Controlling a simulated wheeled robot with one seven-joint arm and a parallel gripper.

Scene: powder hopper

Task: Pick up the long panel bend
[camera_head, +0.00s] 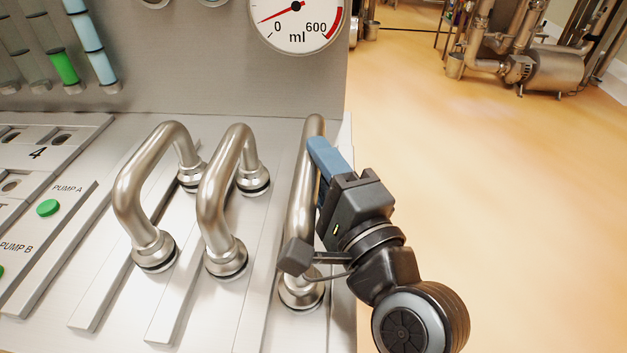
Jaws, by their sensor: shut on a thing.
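Three shiny metal bends stand on the steel panel (262,300): a left bend (132,190), a middle bend (212,190) and a right bend, the long panel bend (300,200), which spans the most from front to back. My gripper (319,152) comes from the right, with its blue fingers shut on the upper part of the long panel bend. One finger is mostly hidden. The bend's near end meets a round collar on the panel. Its far end is hidden behind the bend and the gripper, so I cannot tell how it sits.
The middle bend stands close on the left. A dial gauge (297,22) is on the panel wall behind. Green pump buttons (47,208) are at the far left. The orange floor (480,180) to the right is open, with metal machinery (550,70) at the back.

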